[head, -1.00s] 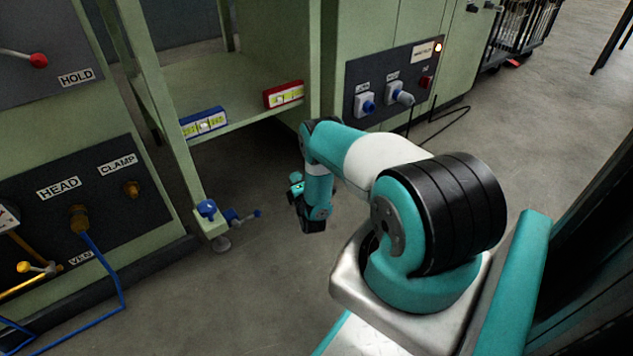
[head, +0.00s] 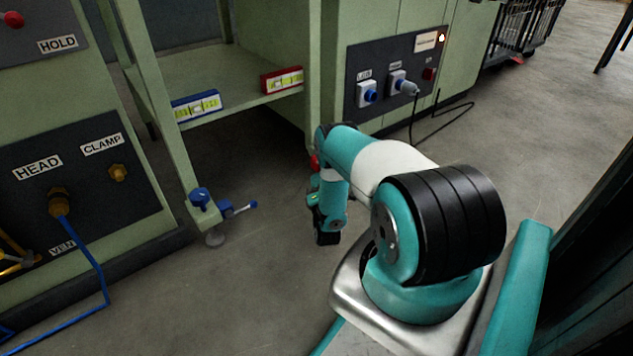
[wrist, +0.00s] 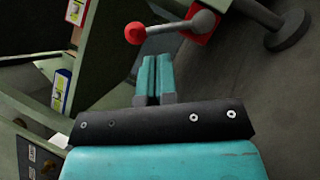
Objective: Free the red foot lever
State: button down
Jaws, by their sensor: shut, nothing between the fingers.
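The red foot lever shows in the wrist view as a grey arm with a red ball knob (wrist: 135,33) at its left end and a red mount (wrist: 203,28) at its right. In the head view only a bit of red (head: 314,163) shows beside my arm; the rest is hidden. My gripper (wrist: 157,60) is shut and empty. In the wrist view its teal fingers point toward the lever, tips just below the lever arm in the picture; I cannot tell whether they touch. In the head view the fingers cannot be made out.
A round dark foot (wrist: 287,30) stands on the floor beside the red mount. A blue foot lever (head: 238,208) sits on the left leg. Blue-framed (head: 197,106) and red-framed (head: 283,80) gauges line the shelf edge. A black cable (head: 445,120) lies on the floor at right.

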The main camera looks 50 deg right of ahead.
jog(key=shift+b+x, duration=1.7)
jog(key=shift+b, duration=3.05)
jog(key=shift+r, duration=0.15)
